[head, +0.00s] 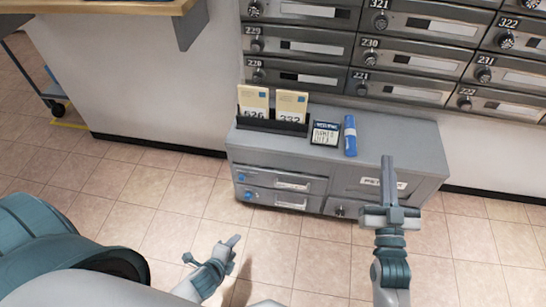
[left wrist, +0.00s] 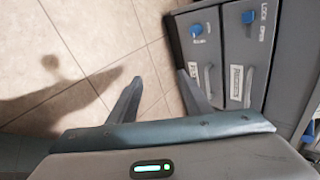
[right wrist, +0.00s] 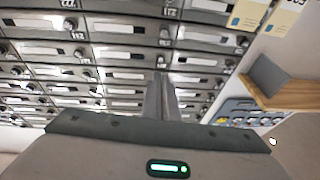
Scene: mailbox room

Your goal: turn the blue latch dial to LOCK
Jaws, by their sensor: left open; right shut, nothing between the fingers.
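Two blue dials sit on the left of the grey cabinet's front, an upper one (head: 240,178) and a lower one (head: 248,196). In the left wrist view, one blue dial (left wrist: 248,17) sits beside LOCK lettering on its drawer; the other blue dial (left wrist: 196,30) is on the neighbouring drawer. Their exact pointer angles are too small to tell. My left gripper (head: 212,250) is open and empty, in front of and below the drawers, apart from both dials; its spread fingers show in the left wrist view (left wrist: 158,78). My right gripper (head: 388,162) is shut and empty, by the cabinet's right side.
The grey cabinet (head: 412,145) carries a card holder (head: 272,124), a small dark sign (head: 325,133) and a blue cylinder (head: 350,136). Mailboxes (head: 410,55) cover the wall above. A wooden-edged counter (head: 100,7) is at upper left. The tiled floor (head: 160,195) before the cabinet is clear.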

